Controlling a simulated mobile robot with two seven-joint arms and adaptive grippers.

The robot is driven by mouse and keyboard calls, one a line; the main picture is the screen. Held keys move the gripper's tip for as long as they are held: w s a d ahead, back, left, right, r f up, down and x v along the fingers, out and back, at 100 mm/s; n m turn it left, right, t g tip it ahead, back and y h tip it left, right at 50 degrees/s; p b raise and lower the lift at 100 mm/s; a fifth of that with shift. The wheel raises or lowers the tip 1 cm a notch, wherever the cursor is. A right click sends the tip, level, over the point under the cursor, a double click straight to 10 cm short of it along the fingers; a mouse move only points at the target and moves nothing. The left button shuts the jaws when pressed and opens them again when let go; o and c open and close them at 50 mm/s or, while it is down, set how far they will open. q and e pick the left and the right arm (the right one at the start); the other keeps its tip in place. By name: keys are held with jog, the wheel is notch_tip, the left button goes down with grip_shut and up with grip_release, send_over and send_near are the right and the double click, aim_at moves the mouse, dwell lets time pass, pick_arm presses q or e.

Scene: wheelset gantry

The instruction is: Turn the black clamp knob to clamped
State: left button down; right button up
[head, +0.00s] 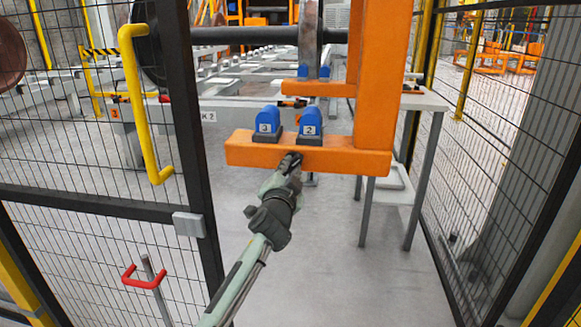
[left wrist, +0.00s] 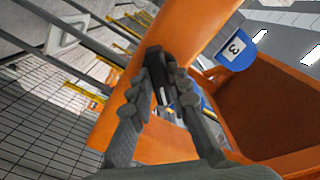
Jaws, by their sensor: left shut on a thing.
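An orange beam (head: 340,160) carries two blue blocks with number labels, 3 (head: 267,121) and 2 (head: 310,122). My left gripper (head: 291,160) is at the beam's front face, below and between the blocks. In the left wrist view its two fingers (left wrist: 161,92) are closed around the black clamp knob (left wrist: 154,60), which sits against the orange beam (left wrist: 115,115). The fingers hide much of the knob, and its setting cannot be read. The block marked 3 (left wrist: 237,52) also shows in that view. My right gripper is not in view.
A black-framed mesh gate (head: 185,130) with a yellow handle (head: 140,105) stands left of my arm. Mesh fencing (head: 500,150) runs along the right. A grey table (head: 425,102) stands behind the orange post. The floor in front of the beam is clear.

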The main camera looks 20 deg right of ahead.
pick_arm(q)
jog(key=shift+r+m, duration=0.2)
jog(key=shift+m, duration=0.1)
jog(key=c, duration=1.4)
grip_release()
jog(key=shift+f, duration=0.1)
jog(key=shift+c, duration=0.2)
notch_tip(320, 180, up, 10)
